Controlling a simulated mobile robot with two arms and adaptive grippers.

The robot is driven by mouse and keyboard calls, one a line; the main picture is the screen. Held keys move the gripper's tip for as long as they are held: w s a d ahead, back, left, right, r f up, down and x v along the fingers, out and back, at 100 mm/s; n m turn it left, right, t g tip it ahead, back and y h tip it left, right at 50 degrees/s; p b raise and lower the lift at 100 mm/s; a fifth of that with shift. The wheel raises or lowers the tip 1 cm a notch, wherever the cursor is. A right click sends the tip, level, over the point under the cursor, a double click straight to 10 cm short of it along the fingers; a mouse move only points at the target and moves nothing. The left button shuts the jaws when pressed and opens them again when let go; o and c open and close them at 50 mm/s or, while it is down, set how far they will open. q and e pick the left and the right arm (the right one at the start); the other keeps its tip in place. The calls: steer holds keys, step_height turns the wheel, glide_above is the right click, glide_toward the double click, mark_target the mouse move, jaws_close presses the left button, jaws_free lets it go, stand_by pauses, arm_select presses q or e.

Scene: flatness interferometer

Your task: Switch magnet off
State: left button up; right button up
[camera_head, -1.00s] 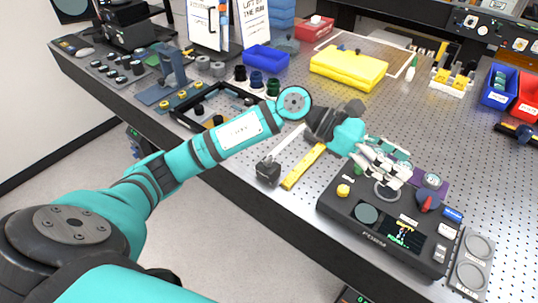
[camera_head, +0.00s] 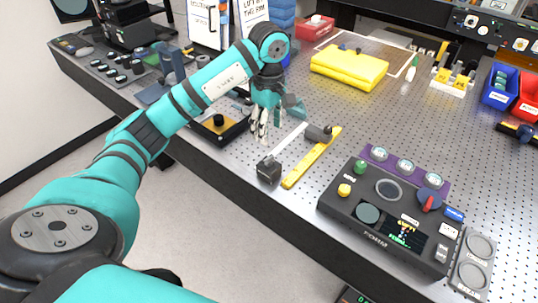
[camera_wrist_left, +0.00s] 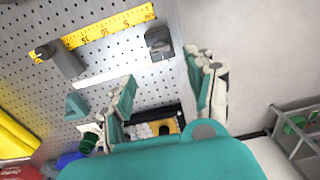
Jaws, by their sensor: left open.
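A small dark block (camera_head: 269,171) with a knob on its top stands near the table's front edge; it looks like a magnetic base, and it also shows in the left wrist view (camera_wrist_left: 159,41). I see no clear switch marking on it. My left gripper (camera_head: 262,123) points down above the table, behind the block and apart from it. In the left wrist view the left gripper (camera_wrist_left: 165,88) has its fingers spread with nothing between them. My right gripper is not in view.
A black control box (camera_head: 385,215) with buttons and a red-marked knob stands further right. A yellow folded cloth (camera_head: 348,68) lies behind.

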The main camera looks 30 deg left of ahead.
mark_target(269, 157)
arm_select(q)
step_height(269, 157, down, 10)
steer(key=shift+f+p, duration=0.15)
steer(key=shift+p, duration=1.05)
steer(key=c, duration=1.1)
